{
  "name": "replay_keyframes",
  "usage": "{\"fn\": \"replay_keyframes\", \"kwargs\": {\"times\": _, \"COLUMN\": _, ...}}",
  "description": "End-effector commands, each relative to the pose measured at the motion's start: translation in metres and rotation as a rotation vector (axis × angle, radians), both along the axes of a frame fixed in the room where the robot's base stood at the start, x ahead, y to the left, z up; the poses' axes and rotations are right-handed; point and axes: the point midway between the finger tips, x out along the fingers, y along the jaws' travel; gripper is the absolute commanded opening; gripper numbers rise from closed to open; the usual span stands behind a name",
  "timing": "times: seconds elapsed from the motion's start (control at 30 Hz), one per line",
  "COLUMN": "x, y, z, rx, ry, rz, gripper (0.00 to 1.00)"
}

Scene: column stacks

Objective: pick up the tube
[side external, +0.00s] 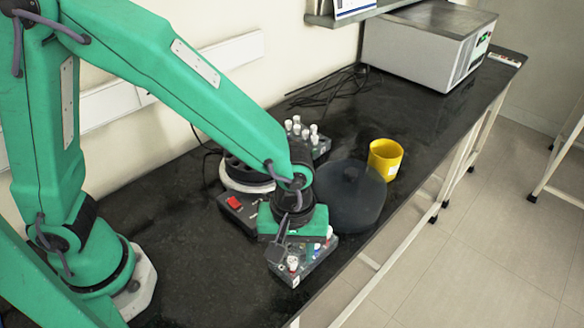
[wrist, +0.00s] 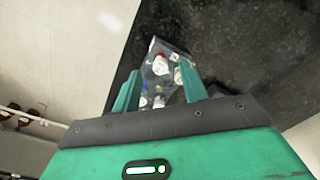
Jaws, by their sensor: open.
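Several capped tubes (wrist: 160,66) stand in a small dark rack (wrist: 152,47), with white, red and blue colours among them. In the side view the rack (side external: 303,272) sits near the front edge of the bench, and a tube (side external: 292,263) shows at its left end. My gripper (wrist: 158,68) is open, with its two green fingers spread to either side of the tubes. In the side view my gripper (side external: 297,240) is low over the rack and hides part of it. I cannot tell which tube is meant, or whether the fingers touch any.
A second rack with white-capped tubes (side external: 301,130) stands at the back. A black device with a red switch (side external: 234,202), a dark round lid (side external: 350,195) and a yellow container (side external: 385,159) are close by. A grey box (side external: 420,45) stands far right. The bench's front edge is near.

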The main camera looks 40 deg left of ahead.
Motion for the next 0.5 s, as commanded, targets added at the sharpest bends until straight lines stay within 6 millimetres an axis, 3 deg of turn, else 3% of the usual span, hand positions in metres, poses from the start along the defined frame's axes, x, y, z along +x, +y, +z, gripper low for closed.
{"fn": "replay_keyframes", "kwargs": {"times": 0.2, "x": -0.001, "y": 0.000, "z": -0.022, "rx": 0.002, "ry": 0.001, "rz": 0.000, "gripper": 0.43}}
{"fn": "replay_keyframes", "kwargs": {"times": 0.5, "x": 0.000, "y": 0.000, "z": -0.026, "rx": 0.000, "ry": 0.000, "rz": 0.000, "gripper": 0.43}}
